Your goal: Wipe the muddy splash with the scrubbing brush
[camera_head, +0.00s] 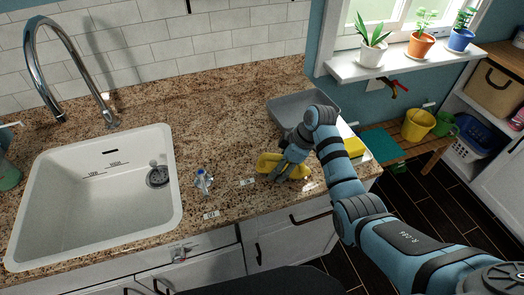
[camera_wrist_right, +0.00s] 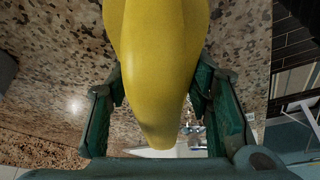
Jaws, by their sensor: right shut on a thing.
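My right gripper (camera_head: 287,164) is shut on a smooth yellow object (camera_head: 267,164) over the granite counter, right of the sink. I take this object to be the scrubbing brush. The right wrist view shows its tapered yellow body (camera_wrist_right: 158,70) between the two dark green fingers (camera_wrist_right: 155,95). No bristles show, and I cannot tell whether it touches the counter. I cannot pick out the muddy splash against the speckled brown stone. My left gripper is not in view.
A white sink (camera_head: 40,180) with a tall chrome tap (camera_head: 75,60) lies to the left. A small blue-capped bottle (camera_head: 203,182) stands between sink and gripper. A grey tray (camera_head: 290,104) and a yellow block (camera_head: 354,147) lie near my arm. The counter behind the bottle is clear.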

